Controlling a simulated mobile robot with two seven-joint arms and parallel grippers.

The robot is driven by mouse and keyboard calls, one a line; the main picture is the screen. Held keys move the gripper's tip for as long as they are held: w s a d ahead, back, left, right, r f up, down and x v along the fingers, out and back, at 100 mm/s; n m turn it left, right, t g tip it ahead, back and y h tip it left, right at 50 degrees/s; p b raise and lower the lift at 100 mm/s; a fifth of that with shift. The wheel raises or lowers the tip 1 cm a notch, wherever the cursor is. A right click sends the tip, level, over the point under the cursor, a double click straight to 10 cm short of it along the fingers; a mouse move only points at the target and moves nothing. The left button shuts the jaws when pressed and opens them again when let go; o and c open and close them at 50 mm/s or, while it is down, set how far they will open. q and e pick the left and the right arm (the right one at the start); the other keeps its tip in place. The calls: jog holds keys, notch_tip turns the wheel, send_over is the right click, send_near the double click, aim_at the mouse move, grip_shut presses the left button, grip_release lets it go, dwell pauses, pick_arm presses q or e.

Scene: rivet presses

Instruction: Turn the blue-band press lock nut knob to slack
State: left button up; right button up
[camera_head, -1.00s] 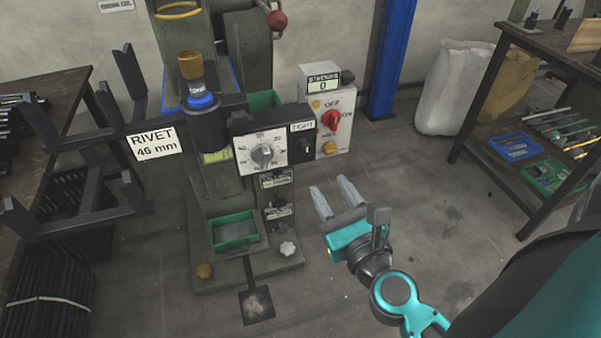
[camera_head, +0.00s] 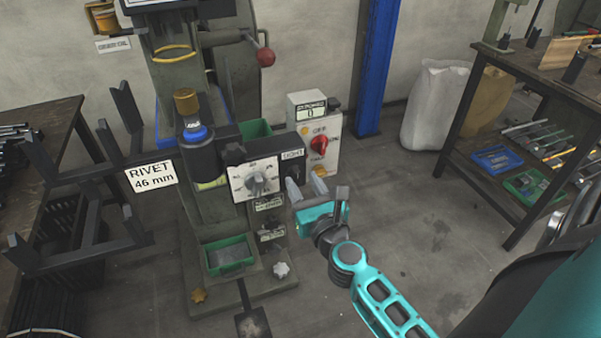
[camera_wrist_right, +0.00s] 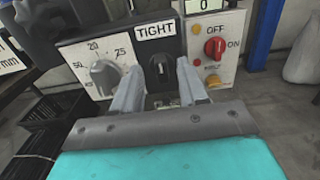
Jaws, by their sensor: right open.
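The blue-band press (camera_head: 195,133) stands at centre-left, with a blue ring on its dark head. Its lock nut knob (camera_wrist_right: 160,68) is a small black knob on a black plate under a label reading TIGHT. In the head view the black plate (camera_head: 291,169) is partly behind my gripper. My right gripper (camera_head: 302,186) is open and empty just in front of the plate. In the right wrist view its fingers (camera_wrist_right: 158,78) are apart, one to each side of the knob's lower part; I cannot tell whether they touch anything. My left gripper is not in view.
A grey numbered dial (camera_head: 256,183) sits left of the lock nut. A control box (camera_head: 326,155) with a red switch (camera_head: 319,144) stands close on the right. A rack with a RIVET 46 mm sign (camera_head: 152,178) is at left. Open floor lies right of the press.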

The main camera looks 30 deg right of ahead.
aim_at(296, 176)
jog(key=shift+x, duration=1.15)
jog(key=shift+c, duration=0.3)
grip_shut()
